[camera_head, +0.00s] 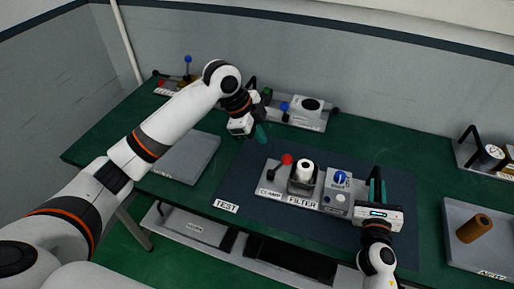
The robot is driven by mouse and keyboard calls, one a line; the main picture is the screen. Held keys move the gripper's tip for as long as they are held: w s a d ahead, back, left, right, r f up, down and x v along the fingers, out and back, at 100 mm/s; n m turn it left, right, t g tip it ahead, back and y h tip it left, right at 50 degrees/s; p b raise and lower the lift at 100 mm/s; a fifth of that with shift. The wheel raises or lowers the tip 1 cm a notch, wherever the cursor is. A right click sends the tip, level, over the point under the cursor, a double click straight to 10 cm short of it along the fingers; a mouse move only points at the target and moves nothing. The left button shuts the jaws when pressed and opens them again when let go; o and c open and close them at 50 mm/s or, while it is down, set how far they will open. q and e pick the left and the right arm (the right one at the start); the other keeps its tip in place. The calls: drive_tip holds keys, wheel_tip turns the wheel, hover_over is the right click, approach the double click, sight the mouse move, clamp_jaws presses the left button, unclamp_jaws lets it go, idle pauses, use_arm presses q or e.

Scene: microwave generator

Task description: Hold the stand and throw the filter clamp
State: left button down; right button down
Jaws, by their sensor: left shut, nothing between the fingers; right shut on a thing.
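The grey filter stand (311,200) sits on the dark mat in the middle of the table, with "CLAMP" and "FILTER" labels on its front. The filter clamp lever with a red knob (287,159) is at its left end, beside a white cylinder (305,167) in a holder. A blue knob (340,177) is on its right part. My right gripper (377,184) is shut at the stand's right end on what seems to be its dark handle, mostly hidden by the fingers. My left gripper (262,134) is shut and empty, behind and left of the red knob, apart from it.
A grey tray (187,157) lies left under my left arm. Another unit with a blue knob (303,113) stands at the back. At right are a tray (458,215) with a brown cylinder (474,228) and a black-handled unit (485,157). Mat left of the stand is clear.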

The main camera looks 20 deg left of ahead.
drive_tip(key=shift+s+f, duration=0.1)
drive_tip(key=shift+f, duration=0.25)
use_arm(q)
drive_tip(key=v, duration=0.7)
drive_tip(key=shift+s+r, duration=0.2)
drive_tip(key=shift+r, duration=0.05)
use_arm(e)
drive_tip(key=c, duration=1.6)
unclamp_jaws()
drive_tip(key=o, duration=0.3)
use_arm(q)
drive_tip(key=shift+w+a+f, duration=0.1)
drive_tip(key=shift+w, duration=0.05)
use_arm(e)
drive_tip(key=shift+w+r, duration=0.1)
drive_tip(key=shift+w, duration=0.15)
